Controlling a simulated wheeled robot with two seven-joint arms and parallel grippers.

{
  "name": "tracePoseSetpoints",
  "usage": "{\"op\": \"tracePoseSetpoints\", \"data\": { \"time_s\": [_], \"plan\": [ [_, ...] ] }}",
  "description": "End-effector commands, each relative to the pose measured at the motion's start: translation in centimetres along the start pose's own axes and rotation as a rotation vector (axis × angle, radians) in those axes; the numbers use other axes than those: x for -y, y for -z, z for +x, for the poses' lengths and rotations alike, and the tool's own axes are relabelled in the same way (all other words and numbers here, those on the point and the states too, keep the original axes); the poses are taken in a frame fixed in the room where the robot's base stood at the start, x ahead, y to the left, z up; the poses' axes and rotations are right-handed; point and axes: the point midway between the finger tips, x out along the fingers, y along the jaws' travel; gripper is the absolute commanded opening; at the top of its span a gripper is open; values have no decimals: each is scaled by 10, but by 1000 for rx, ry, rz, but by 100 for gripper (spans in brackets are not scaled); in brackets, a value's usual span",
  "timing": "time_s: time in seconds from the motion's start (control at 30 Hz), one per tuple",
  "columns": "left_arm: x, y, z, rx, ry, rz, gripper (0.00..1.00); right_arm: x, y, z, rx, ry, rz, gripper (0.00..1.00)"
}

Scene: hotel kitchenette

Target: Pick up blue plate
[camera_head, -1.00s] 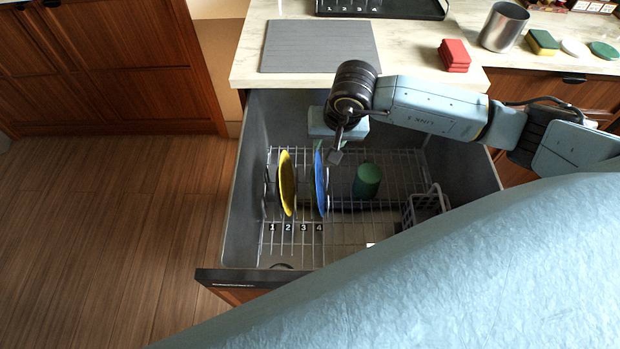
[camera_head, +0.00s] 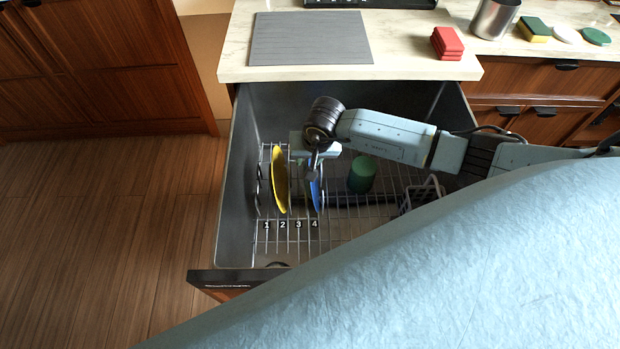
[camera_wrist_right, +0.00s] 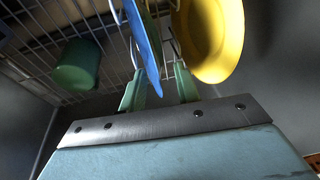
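The blue plate (camera_head: 316,196) stands on edge in the wire rack of the open drawer, near the slot marked 4. The yellow plate (camera_head: 280,180) stands to its left. My right gripper (camera_head: 314,170) is over the blue plate's upper edge and hides part of it. In the right wrist view the green fingers (camera_wrist_right: 160,85) are apart, and the blue plate (camera_wrist_right: 144,42) reaches down between them. A gap shows between the plate and the right-hand finger; contact on the other side is unclear. The yellow plate (camera_wrist_right: 213,40) lies outside the fingers. My left gripper is not in view.
A green cup (camera_head: 362,175) stands in the rack (camera_head: 340,226) right of the blue plate, with a pale basket (camera_head: 425,192) farther right. Drawer walls (camera_head: 240,200) surround the rack. The counter behind holds a grey mat (camera_head: 310,38) and red blocks (camera_head: 446,43).

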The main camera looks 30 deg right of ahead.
Motion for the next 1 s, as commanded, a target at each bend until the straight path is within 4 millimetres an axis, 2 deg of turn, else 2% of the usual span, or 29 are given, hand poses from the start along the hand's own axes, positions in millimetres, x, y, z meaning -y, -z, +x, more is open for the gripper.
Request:
{"op": "tracePoseSetpoints", "data": {
  "time_s": [0.1,0.33,0.6,1.0],
  "plan": [
    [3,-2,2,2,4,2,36,0,-1,10,1,0,1,32],
    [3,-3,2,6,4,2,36,0,0,10,0,1,-1,32],
    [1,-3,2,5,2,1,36,0,0,10,0,1,0,0],
    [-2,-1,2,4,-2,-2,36,0,0,10,-1,0,-2,0]
  ]
}}
